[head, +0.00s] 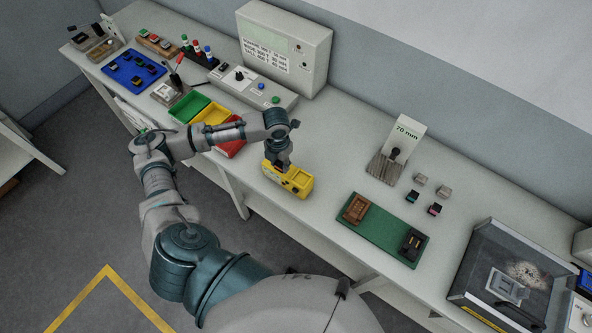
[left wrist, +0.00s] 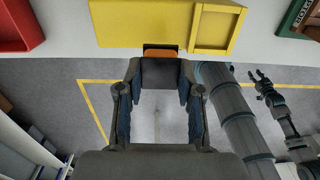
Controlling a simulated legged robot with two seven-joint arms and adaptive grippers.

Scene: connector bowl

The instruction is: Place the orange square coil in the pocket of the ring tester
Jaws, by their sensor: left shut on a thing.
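My left gripper (head: 281,164) points down at the yellow block-like device, which I take to be the ring tester (head: 300,184), on the bench. In the left wrist view, a small orange piece, the orange square coil (left wrist: 160,48), shows at the tips of my left gripper (left wrist: 160,62), which is shut on it. The coil overlaps the near edge of the yellow tester (left wrist: 140,25). The pocket is hidden, so I cannot tell whether the coil is in it or above it. My right gripper (left wrist: 262,84) is empty, fingers apart, away from the bench.
Green, yellow and red bins (head: 212,112) stand left of the tester. A green board (head: 385,232) with brown and black parts lies to its right. A 70 mm gauge (head: 397,150) and small blocks stand behind that board. The bench between tester and green board is clear.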

